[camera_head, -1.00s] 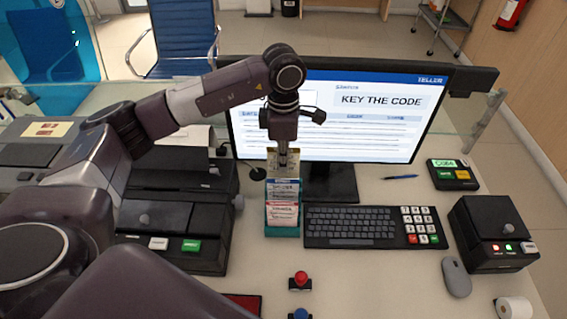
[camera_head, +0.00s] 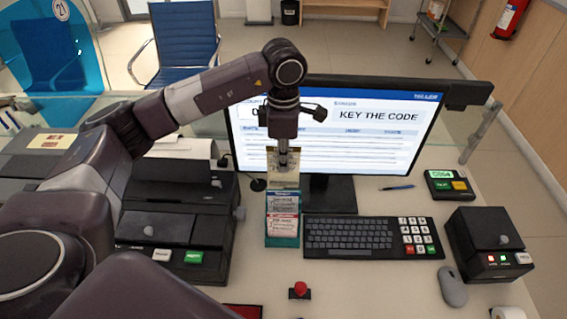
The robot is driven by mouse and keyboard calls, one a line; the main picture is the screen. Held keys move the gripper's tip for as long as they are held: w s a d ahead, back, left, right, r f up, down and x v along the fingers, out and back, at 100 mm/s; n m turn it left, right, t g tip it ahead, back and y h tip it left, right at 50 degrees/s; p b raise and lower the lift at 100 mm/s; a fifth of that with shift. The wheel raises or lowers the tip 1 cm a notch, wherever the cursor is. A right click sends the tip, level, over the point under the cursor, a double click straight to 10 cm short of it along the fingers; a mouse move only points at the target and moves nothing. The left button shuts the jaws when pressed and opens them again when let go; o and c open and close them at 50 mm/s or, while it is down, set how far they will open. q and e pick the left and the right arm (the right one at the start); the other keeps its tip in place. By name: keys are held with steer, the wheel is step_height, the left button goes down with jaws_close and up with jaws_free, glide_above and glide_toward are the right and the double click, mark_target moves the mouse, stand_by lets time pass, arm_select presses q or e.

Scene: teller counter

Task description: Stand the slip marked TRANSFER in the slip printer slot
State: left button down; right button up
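My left gripper (camera_head: 283,164) points down in front of the monitor, its fingers shut on a beige slip (camera_head: 272,175). The slip stands upright just above a teal slip holder (camera_head: 282,243); its lower edge is close to the holder's back, and I cannot tell if it is clear. Its marking is too small and partly covered by the fingers. A blue-headed slip (camera_head: 283,199) and a red-headed slip (camera_head: 283,225) stand in the holder. A black printer-like machine (camera_head: 170,228) with a green button stands left of it, partly behind my arm. My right gripper is out of view.
The monitor (camera_head: 340,150) stands close behind the gripper. A keyboard (camera_head: 355,237) lies right of the holder. A red button (camera_head: 299,290), a mouse (camera_head: 452,287) and a black box (camera_head: 489,245) are nearer. Bare counter lies between button and mouse.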

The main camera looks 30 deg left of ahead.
arm_select(q)
steer(key=shift+r+p, duration=0.9)
steer(key=shift+r, duration=0.95)
steer(key=shift+a, duration=0.1)
